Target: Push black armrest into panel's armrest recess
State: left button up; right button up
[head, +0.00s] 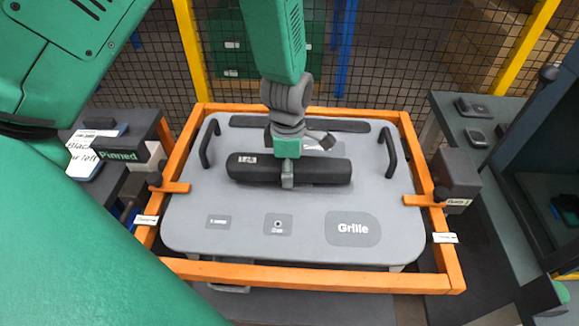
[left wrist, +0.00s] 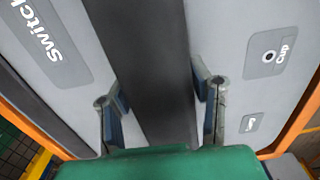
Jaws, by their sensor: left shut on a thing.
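The black armrest (head: 315,171), a long rounded bar with a "Left" label, lies lengthwise across the middle of the grey panel (head: 190,195). My left gripper (head: 287,172) comes down from above and is shut on the armrest near its middle. In the left wrist view, the two fingers (left wrist: 160,95) straddle the dark armrest (left wrist: 145,45), one on each side. The armrest covers the panel surface under it, so I cannot tell whether it sits in its recess or just above it. My right gripper is not in view.
An orange frame (head: 300,276) surrounds the panel, with clamps at left and right. Black handles (head: 208,143) (head: 388,152) stand at both sides. A dark strip (head: 335,126) lies behind the armrest. Cup (head: 278,224) and Grille (head: 352,229) recesses are in front. Side benches flank the frame.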

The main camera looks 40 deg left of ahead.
pick_arm(q)
jog(key=shift+d+r, duration=0.1)
jog(key=shift+d, duration=0.5)
jog(key=shift+a+p, duration=0.15)
jog(key=shift+p, duration=0.2)
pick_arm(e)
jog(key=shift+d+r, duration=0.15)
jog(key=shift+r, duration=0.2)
pick_arm(q)
jog(key=shift+d+f, duration=0.3)
jog(key=shift+d, duration=0.1)
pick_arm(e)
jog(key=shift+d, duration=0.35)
pick_arm(q)
jog(key=shift+a+f, duration=0.1)
jog(key=shift+a, duration=0.15)
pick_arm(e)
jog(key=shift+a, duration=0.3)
pick_arm(q)
jog(key=shift+d, duration=0.15)
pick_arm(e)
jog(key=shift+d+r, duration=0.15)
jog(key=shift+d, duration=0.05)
pick_arm(q)
jog(key=shift+p, duration=0.4)
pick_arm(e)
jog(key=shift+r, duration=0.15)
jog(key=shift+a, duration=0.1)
